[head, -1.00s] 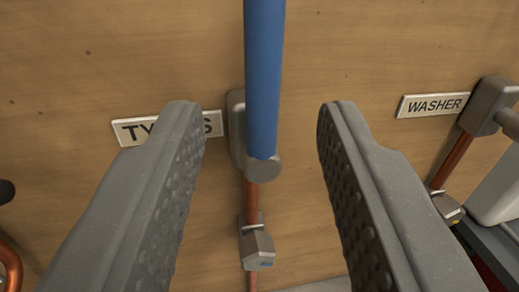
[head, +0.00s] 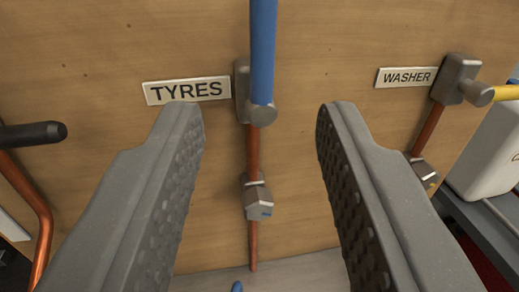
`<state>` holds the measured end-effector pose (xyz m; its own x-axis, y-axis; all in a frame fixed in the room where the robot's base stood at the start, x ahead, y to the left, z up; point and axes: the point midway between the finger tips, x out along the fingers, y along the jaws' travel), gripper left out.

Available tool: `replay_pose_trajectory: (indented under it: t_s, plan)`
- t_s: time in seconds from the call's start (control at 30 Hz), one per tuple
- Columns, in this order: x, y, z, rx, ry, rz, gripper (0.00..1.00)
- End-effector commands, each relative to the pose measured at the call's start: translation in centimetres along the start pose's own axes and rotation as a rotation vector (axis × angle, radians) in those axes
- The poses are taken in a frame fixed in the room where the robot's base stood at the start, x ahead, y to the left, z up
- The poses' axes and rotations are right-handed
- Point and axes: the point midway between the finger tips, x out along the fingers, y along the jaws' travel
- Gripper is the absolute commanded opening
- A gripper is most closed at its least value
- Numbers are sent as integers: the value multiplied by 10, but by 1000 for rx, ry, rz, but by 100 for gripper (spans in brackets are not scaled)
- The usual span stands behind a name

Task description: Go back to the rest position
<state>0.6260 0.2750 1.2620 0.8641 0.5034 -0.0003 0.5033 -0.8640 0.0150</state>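My gripper (head: 260,115) is open, with one grey ribbed finger on each side of the picture. Nothing is between the fingers. Beyond them, on the wooden panel, a blue lever handle (head: 263,50) points straight up in the picture from its grey valve body (head: 242,90). The handle lies in the gap as seen, but appears farther off and apart from both fingers. My rest position is not marked by anything in view.
A black-ended part (head: 35,135) and an orange tube (head: 35,205) are at the left. A white container (head: 488,155) stands at the right edge.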

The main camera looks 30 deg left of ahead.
Motion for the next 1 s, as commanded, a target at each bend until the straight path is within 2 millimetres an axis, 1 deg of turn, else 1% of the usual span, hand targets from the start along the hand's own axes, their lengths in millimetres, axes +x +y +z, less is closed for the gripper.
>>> replay_pose_trajectory:
  t_s: [0.17,0.23,0.27,0.37,0.47,0.5,0.57,0.6,0.67,0.7,0.8,0.9,1.0]
  plan:
    - [0,1,-1,0,0,1,36]
    - [-5,5,-6,0,-1,5,36]
    - [-9,8,-11,1,-2,8,36]
    - [-31,28,-34,1,-12,33,36]
    - [-66,55,-63,1,-40,79,36]
    - [-84,67,-76,2,-50,105,36]
    - [-108,84,-90,5,-78,149,36]
    - [-126,95,-99,8,-92,182,36]
    - [-153,111,-111,16,-120,236,36]
    - [-170,120,-117,21,-137,275,36]
    - [-210,140,-131,37,-174,370,36]
    - [-241,154,-138,54,-203,449,36]
    - [-261,161,-141,68,-219,501,36]
